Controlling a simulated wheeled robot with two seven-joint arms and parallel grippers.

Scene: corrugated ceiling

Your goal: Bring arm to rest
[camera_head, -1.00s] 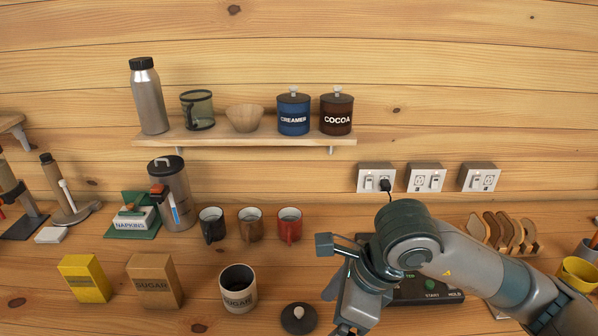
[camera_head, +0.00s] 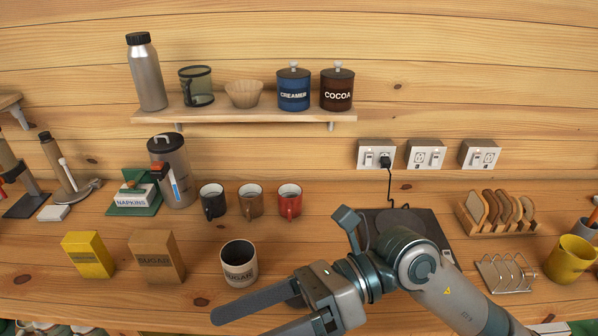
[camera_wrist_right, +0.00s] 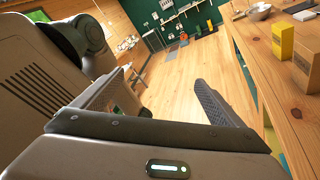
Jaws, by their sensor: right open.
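My right arm comes in from the lower right in the head view. Its gripper (camera_head: 240,324) points left over the counter's front edge, with its two fingers spread and nothing between them. The lower finger is cut off by the picture's bottom edge. In the right wrist view the gripper (camera_wrist_right: 160,88) is also open and empty, with floor showing between its fingers. My left gripper is in neither view.
The sugar canister (camera_head: 239,264) stands just behind the gripper. A sugar box (camera_head: 157,257) and yellow box (camera_head: 89,255) stand to the left. Behind the arm are a hot plate (camera_head: 432,228) and toast rack (camera_head: 478,226). Open floor (camera_wrist_right: 175,75) lies beside the counter (camera_wrist_right: 262,75).

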